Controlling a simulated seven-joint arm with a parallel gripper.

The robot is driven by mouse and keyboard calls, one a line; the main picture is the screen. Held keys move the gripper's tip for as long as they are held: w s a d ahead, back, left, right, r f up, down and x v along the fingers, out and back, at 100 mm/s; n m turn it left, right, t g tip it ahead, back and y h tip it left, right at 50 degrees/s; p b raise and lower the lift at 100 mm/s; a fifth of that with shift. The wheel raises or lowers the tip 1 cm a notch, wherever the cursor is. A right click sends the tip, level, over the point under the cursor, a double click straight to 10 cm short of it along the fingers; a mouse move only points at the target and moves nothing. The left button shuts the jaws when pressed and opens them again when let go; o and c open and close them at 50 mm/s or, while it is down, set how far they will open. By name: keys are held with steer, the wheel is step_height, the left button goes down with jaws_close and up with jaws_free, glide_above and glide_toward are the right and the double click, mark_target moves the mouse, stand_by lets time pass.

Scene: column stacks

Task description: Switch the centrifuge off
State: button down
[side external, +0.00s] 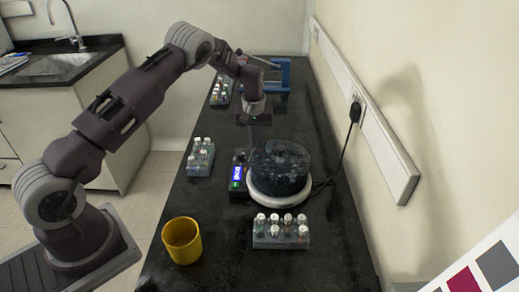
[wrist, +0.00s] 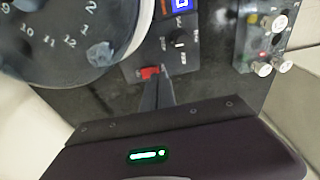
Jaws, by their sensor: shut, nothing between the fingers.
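The centrifuge (side external: 278,170) is a dark round rotor on a white base, standing on the black bench. Its control box (side external: 238,184) at the left has a lit blue display. In the wrist view the numbered rotor (wrist: 75,35) fills the upper left, and the display (wrist: 181,4) and a black knob (wrist: 180,40) show beside it. A red switch (wrist: 149,73) sits on the box. My gripper (wrist: 157,80) is shut and empty, its tips right at the red switch; I cannot tell whether they touch. In the side view my gripper (side external: 252,138) is above the box's far end.
A rack of white-capped vials (side external: 280,231) stands in front of the centrifuge, another rack (side external: 200,158) to the left. A yellow cup (side external: 182,240) is at the front left. A blue frame (side external: 266,75) stands behind. A cable (side external: 342,150) runs to the wall socket.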

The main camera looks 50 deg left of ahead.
steer(key=shift+f, duration=0.7)
stand_by(0.3)
steer(key=shift+r, duration=2.5)
steer(key=s+d+r+m+t, duration=0.1)
steer(key=s+d+r, duration=0.35)
steer(key=r, duration=0.35)
steer(key=s+d+r+m+t+h, duration=0.1)
steer(key=s+d+r+m, duration=0.15)
steer(key=s+r, duration=0.45)
steer(key=s+d+r, duration=0.4)
steer(key=r, duration=0.5)
steer(key=s+d+m+t, duration=0.1)
steer(key=s+d+m, duration=0.1)
steer(key=s, duration=0.9)
steer(key=s+d+m+t, duration=0.1)
steer(key=s+d+m, duration=0.2)
steer(key=s, duration=0.9)
steer(key=shift+s+d, duration=0.2)
steer(key=shift+d, duration=0.4)
steer(key=shift+m, duration=0.25)
